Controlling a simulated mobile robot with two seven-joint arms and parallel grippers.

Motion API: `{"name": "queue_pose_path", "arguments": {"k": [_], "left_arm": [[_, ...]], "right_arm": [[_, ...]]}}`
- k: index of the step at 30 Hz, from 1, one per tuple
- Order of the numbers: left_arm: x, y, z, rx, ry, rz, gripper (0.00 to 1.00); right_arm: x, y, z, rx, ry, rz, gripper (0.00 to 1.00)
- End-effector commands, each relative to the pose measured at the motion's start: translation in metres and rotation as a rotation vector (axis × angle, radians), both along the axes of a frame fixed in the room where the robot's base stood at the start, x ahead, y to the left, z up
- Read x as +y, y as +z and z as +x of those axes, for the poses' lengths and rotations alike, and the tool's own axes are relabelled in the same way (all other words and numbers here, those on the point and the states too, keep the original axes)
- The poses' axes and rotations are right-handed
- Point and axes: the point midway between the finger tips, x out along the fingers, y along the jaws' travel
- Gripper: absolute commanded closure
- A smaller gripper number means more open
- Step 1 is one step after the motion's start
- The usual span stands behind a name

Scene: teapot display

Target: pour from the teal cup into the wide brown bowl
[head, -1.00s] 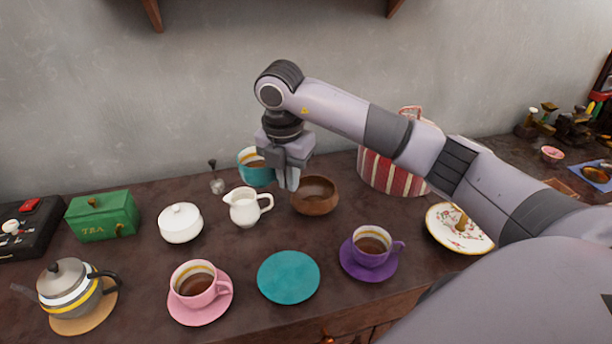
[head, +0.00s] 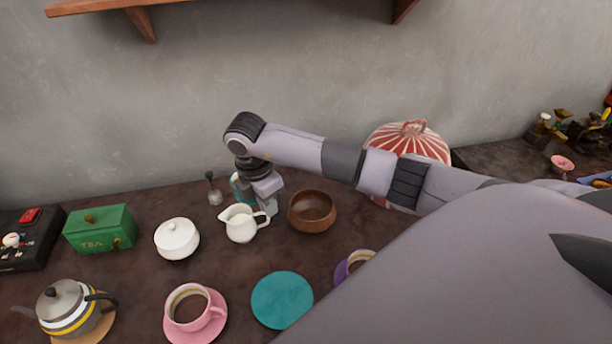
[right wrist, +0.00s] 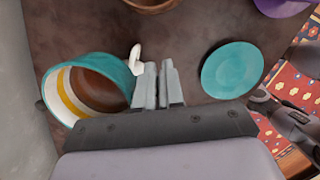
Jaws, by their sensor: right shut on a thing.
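The teal cup (right wrist: 118,70) shows in the right wrist view beside my fingers, its mouth showing a cream inner wall, a yellow band and brown inside. In the head view only a sliver of the cup (head: 236,186) shows behind my gripper. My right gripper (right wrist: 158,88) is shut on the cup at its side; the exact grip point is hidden. In the head view the gripper (head: 268,203) is behind the white creamer and left of the wide brown bowl (head: 312,212). The bowl stands upright, apart from the cup.
The white creamer (head: 240,224) is close in front of my gripper. A white lidded pot (head: 177,238) and green tea box (head: 100,230) stand left. A teal saucer (head: 282,300) lies in front, empty.

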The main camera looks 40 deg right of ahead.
Motion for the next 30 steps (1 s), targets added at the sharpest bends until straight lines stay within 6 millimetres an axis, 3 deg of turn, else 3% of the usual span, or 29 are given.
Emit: {"name": "queue_pose_path", "arguments": {"k": [19,30], "left_arm": [[0.001,0.007,0.0,-0.001,0.002,0.003,0.57],[0.001,0.007,-0.001,0.0,0.002,0.001,0.57]], "right_arm": [[-0.001,-0.007,-0.004,-0.005,-0.053,0.0,1.0],[-0.011,-0.018,-0.011,-0.076,-0.053,0.115,1.0]]}}
